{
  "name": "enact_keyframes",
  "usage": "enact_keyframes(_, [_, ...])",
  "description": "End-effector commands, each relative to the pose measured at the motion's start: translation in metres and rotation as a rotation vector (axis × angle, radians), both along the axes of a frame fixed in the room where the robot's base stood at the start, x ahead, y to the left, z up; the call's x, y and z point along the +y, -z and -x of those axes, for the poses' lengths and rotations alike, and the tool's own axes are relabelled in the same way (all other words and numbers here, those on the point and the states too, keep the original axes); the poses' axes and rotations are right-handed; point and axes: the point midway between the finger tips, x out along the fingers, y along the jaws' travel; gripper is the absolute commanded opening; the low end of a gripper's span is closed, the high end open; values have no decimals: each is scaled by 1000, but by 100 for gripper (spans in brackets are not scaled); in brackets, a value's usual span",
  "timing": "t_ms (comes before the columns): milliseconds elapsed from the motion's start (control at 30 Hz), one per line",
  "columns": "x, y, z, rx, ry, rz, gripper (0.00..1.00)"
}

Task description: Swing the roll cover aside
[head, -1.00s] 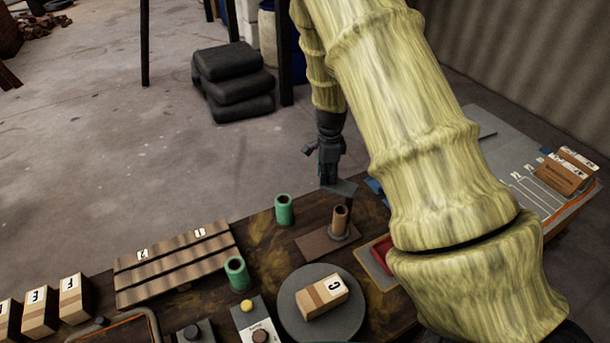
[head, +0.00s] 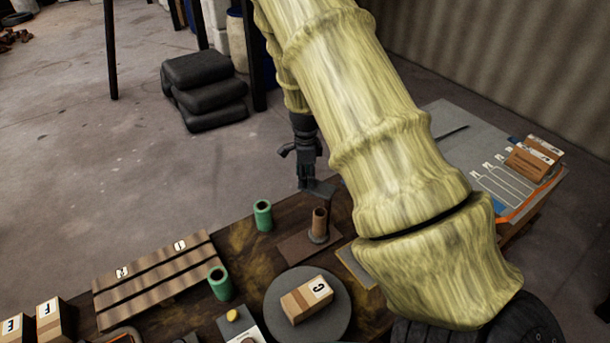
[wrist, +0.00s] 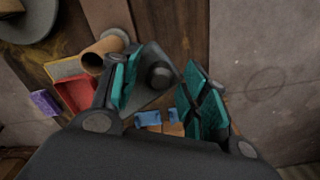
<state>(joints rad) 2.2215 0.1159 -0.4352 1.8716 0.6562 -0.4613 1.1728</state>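The roll cover looks to be the dark grey flat plate (head: 319,190) with a round black knob, near the brown roll (head: 319,223). In the wrist view the plate (wrist: 151,58) lies beside the roll (wrist: 103,50), whose open end shows uncovered. The roll stands upright on a brown base (head: 297,247). My gripper (head: 306,183) points down at the plate at the table's far edge. In the wrist view its teal-padded fingers (wrist: 160,90) are apart, with the knob between and below them. I cannot tell whether either finger touches the knob.
Two green cups (head: 263,216) (head: 220,283) stand left of the roll. A grey disc (head: 343,310) carries a box marked C (head: 307,300). A slatted wooden rack (head: 150,285) lies at left. A red tray (wrist: 78,93) lies beside the roll. My arm hides the table's right part.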

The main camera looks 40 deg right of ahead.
Motion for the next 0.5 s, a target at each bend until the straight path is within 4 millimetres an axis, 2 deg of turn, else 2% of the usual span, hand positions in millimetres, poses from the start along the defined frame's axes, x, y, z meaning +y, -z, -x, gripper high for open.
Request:
enact_keyframes(300, [0,-3,-1,-1,-1,1,46])
enact_keyframes(500, [0,-25,-1,-3,-1,1,46])
